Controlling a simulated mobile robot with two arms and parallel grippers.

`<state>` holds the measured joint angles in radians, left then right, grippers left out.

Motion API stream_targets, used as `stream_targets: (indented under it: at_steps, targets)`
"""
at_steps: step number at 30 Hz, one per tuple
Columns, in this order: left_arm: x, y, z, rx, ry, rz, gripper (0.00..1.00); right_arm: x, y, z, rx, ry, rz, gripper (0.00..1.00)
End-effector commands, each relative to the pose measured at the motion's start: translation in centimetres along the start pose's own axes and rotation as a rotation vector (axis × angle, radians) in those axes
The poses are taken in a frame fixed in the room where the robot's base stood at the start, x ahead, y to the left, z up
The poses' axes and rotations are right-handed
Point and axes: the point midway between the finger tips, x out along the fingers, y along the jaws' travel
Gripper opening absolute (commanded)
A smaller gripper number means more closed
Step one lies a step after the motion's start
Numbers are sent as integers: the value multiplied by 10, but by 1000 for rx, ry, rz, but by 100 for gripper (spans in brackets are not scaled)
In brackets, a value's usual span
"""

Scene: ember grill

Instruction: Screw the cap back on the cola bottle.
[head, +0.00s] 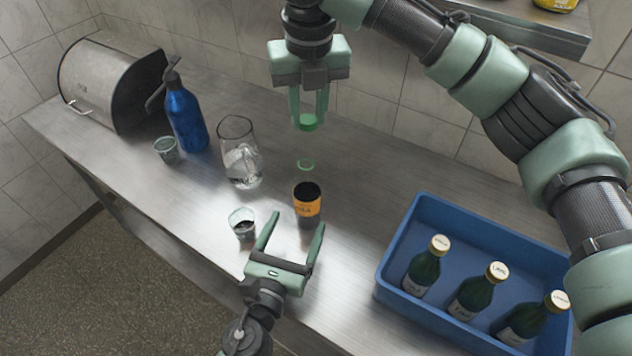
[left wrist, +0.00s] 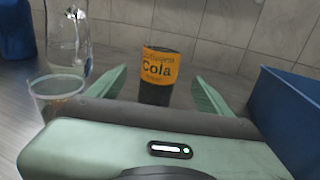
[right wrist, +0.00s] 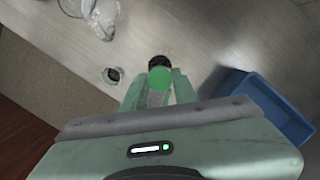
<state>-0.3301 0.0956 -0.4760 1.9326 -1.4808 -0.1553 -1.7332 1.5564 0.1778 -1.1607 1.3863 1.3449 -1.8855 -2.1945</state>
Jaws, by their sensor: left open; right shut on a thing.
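The cola bottle (head: 307,207) stands upright on the steel counter, with dark cola and an orange label; its clear upper part barely shows below a green ring (head: 306,164). My left gripper (head: 298,221) is open and low at the bottle's near side. In the left wrist view the bottle (left wrist: 160,68) shows between its spread fingers, not gripped. My right gripper (head: 308,118) points down, shut on the green cap (head: 307,124), which hangs above the bottle with a gap. In the right wrist view the cap (right wrist: 160,78) partly covers the bottle.
A small glass (head: 242,224) with dark liquid stands close left of my left gripper. A blue crate (head: 394,262) with green bottles is at right.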

Motion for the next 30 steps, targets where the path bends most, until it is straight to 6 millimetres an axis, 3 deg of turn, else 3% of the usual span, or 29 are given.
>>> stream_targets:
  at_steps: [10, 14, 30]
  targets:
    - [1, 0, 0, 1, 0, -2, 80, -1, 1, 0, -2, -1, 1, 0]
    - [10, 0, 0, 0, -3, -2, 80, 0, 0, 0, -1, -1, 0, 0]
    - [103, 0, 0, -1, -1, 0, 80, 0, 0, 0, -1, -1, 0, 0]
